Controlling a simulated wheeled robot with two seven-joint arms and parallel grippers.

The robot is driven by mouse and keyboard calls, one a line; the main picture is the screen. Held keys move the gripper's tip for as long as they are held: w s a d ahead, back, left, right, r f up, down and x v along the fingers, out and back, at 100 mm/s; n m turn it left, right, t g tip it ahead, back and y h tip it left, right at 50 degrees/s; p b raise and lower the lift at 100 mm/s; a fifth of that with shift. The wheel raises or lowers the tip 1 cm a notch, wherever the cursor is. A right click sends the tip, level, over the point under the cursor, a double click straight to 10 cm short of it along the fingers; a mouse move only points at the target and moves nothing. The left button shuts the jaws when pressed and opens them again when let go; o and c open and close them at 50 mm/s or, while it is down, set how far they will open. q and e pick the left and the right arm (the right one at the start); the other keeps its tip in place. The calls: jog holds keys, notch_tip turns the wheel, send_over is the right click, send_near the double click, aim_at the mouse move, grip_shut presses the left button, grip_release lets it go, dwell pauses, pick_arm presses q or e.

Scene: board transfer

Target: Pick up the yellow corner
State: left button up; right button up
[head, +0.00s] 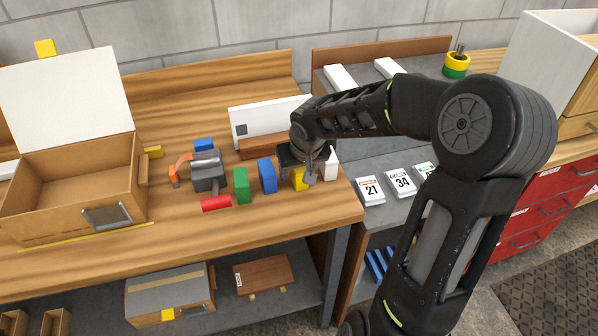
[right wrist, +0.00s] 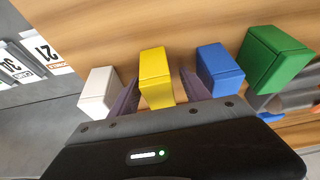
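The yellow corner is a small yellow block (head: 299,179) on the wooden bench near its front right, partly hidden by my right gripper (head: 309,174) in the head view. In the right wrist view the yellow block (right wrist: 155,75) stands between the two fingers of my right gripper (right wrist: 158,95). The fingers are open, one on each side, with gaps visible beside the block. My left gripper is not in view.
A white block (right wrist: 100,92) and a blue block (right wrist: 219,70) stand close on either side. A green block (head: 241,185), a grey tool (head: 208,172) and an open cardboard box (head: 75,185) lie farther left. Number cards (head: 370,190) lie on the grey shelf.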

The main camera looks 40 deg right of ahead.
grip_shut()
dwell(0.4)
notch_tip(320, 180, up, 10)
jog(key=shift+r, duration=0.1)
dwell(0.6)
dwell(0.5)
